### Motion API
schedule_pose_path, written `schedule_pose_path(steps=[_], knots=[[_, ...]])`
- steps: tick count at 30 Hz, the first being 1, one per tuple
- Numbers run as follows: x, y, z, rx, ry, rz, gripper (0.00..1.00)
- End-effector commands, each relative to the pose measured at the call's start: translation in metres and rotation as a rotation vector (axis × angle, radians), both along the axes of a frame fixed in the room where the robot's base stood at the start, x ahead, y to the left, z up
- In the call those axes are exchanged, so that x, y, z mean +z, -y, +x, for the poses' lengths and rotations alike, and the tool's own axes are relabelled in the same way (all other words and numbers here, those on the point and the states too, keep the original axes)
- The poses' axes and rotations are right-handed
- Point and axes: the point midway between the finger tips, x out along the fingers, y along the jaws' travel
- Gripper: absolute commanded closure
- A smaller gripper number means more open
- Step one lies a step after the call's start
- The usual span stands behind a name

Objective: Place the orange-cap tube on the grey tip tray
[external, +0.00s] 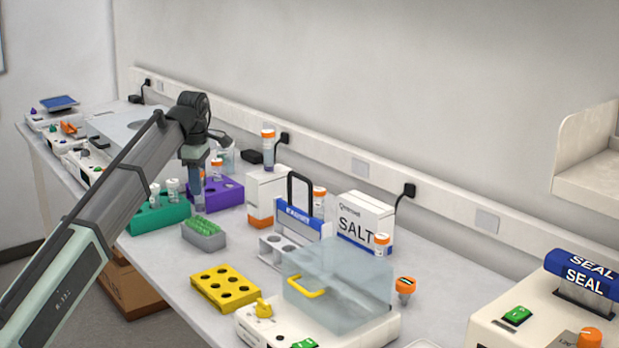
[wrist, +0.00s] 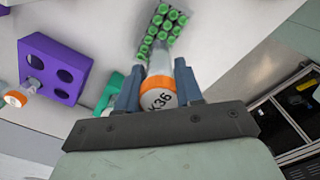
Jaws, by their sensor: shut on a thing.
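My gripper (external: 196,190) is shut on an orange-cap tube (wrist: 159,92), with one blue-grey finger on each side of it. Its cap faces the wrist camera and reads K36. In the external view my fingers mostly hide this tube. The grey tip tray (external: 206,241) stands on the bench, just below and in front of my gripper. Its green tips (wrist: 168,20) show past the far end of the tube in the wrist view. I cannot tell the exact gap between tube and tray.
A purple rack (external: 226,196) with another orange-cap tube (external: 217,164) stands behind the tray. A green rack (external: 155,218) with white-capped vials is at its left. A yellow rack (external: 226,288) is in front. A blue-white rack with a handle (external: 296,225) stands to the right.

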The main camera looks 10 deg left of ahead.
Motion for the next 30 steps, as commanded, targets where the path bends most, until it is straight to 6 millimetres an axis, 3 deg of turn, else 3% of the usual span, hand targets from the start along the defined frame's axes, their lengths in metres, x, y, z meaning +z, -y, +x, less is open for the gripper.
schedule_pose_path(steps=[13,25,26,30], knots=[[-0.043,0.000,0.000,0.000,0.000,0.000,0.92],[-0.047,0.000,0.000,0.000,0.001,0.000,0.92],[-0.047,0.000,0.000,0.000,0.001,0.000,0.63],[-0.046,0.000,0.000,0.000,0.001,0.000,0.50]])
